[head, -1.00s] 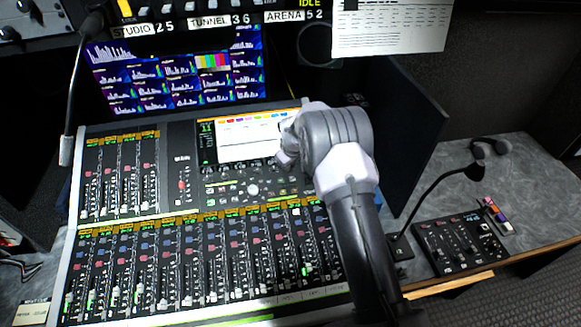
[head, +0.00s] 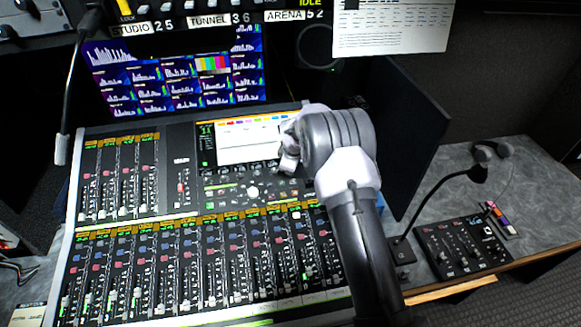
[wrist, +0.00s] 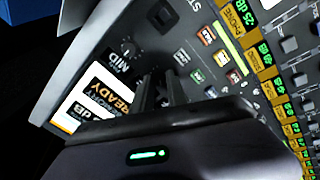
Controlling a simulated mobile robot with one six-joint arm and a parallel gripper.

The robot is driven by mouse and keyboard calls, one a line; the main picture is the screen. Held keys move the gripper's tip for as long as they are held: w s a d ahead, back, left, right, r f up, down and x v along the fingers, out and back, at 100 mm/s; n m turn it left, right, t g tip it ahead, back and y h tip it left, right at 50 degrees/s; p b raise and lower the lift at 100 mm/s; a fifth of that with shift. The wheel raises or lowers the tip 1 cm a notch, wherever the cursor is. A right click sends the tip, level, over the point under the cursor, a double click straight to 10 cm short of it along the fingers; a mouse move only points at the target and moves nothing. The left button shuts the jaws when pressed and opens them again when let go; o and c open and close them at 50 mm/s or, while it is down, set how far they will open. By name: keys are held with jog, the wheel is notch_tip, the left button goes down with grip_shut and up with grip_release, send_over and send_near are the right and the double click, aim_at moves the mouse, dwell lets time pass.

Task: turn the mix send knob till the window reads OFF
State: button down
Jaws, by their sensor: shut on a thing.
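The mixing console (head: 176,160) fills the middle of the head view, with a bright screen (head: 240,142) at its upper part and a row of small knobs below it. My gripper (head: 287,160) is at the screen's lower right corner, and its fingers also show in the wrist view (wrist: 162,92). It is shut on a knob that the fingers and wrist mostly hide; I cannot read its label. In the wrist view, the lit screen (wrist: 98,93) beside the fingers shows "READY" and "dB", upside down. I cannot make out OFF anywhere.
A knob labelled MID (wrist: 128,48) stands close to the fingers in the wrist view. A dark upright panel (head: 405,140) rises right of my arm. A gooseneck microphone (head: 476,174) and a small control box (head: 461,246) are farther right.

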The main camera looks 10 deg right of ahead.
dwell(0.3)
jog(key=c, duration=1.3)
grip_release()
jog(key=p+v, duration=0.3)
jog(key=v, duration=1.4)
jog(key=shift+s+a+r, duration=0.1)
jog(key=shift+r, duration=0.15)
